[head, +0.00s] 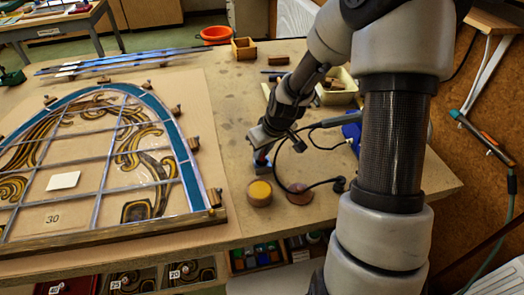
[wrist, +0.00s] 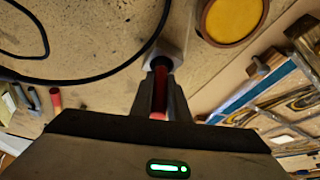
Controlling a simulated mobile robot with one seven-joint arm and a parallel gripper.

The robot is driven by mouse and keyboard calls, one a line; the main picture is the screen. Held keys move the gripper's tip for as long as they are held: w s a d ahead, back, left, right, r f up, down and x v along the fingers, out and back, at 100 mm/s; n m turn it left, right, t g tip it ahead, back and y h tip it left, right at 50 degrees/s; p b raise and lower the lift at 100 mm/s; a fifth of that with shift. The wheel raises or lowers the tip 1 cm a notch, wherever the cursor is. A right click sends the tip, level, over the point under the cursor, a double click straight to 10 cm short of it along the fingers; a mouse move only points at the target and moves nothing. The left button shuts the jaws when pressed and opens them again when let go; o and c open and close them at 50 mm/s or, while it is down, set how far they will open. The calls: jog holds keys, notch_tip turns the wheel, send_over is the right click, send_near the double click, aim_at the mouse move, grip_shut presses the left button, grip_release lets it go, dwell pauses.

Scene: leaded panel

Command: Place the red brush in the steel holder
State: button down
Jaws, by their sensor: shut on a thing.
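My gripper (wrist: 160,108) is shut on the red brush (wrist: 159,90), whose red handle shows between the two fingers in the wrist view. The brush's dark end points away from the fingers toward a small light-grey block, which looks like the steel holder (wrist: 178,50). The dark end overlaps the block in this view; I cannot tell whether it is inside it. In the head view my gripper (head: 262,152) is low over the bench, just behind a round yellow tin. There the brush and holder are small and mostly hidden by the gripper.
The yellow tin (head: 260,192) and a brown disc (head: 299,194) stand close in front. A black cable (wrist: 85,78) loops beside the gripper. The leaded panel (head: 105,165) fills the left of the bench. Wooden boxes (head: 244,48) stand behind.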

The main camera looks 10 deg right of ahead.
jog(key=shift+f, duration=0.2)
jog(key=c, duration=1.7)
grip_release()
jog(key=shift+r, duration=0.1)
jog(key=shift+r, duration=0.35)
jog(key=v, duration=1.1)
jog(key=shift+s+r+p, duration=0.2)
jog(key=shift+r+p, duration=0.15)
